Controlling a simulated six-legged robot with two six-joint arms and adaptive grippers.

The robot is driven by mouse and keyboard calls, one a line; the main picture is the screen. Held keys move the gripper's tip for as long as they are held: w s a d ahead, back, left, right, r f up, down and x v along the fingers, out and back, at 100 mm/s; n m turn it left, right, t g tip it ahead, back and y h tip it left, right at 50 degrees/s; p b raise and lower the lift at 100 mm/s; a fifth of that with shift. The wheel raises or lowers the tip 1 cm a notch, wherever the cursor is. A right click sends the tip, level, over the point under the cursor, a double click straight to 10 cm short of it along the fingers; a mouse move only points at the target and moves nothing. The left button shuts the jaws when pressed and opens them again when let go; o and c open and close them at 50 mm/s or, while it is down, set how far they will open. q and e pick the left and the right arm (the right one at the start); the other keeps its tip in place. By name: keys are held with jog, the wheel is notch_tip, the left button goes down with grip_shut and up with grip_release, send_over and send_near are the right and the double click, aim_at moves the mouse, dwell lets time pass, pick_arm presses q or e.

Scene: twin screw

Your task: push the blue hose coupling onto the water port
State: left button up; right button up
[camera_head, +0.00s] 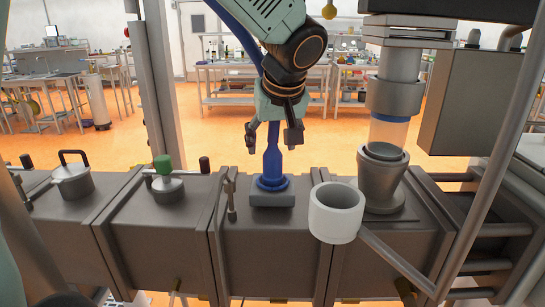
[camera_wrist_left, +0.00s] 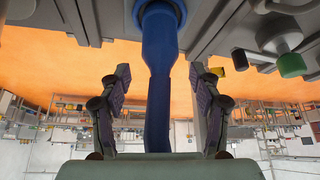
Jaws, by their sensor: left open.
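The blue hose coupling (camera_head: 272,162) stands upright at the blue ring of the water port (camera_head: 271,183), which sits on a grey block on the machine top. The coupling appears to meet the ring; I cannot tell how fully it is seated. My left gripper (camera_head: 272,137) is above it, pointing down, with its fingers apart on either side of the coupling's upper part. In the left wrist view, the coupling (camera_wrist_left: 159,45) runs between the two open fingers of the gripper (camera_wrist_left: 159,105), with clear gaps on both sides. My right gripper is not in view.
A white cup-like part (camera_head: 336,213) with a grey rod stands front right of the port. Behind it is a tall grey column (camera_head: 382,180). A green-topped knob (camera_head: 163,165) and a lidded pot (camera_head: 73,181) stand left. A blue hose rises behind my arm.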

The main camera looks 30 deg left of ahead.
pick_arm(q)
notch_tip(320, 180, up, 6)
jog(key=shift+f, duration=0.15)
jog(key=shift+f, duration=0.1)
dwell(0.6)
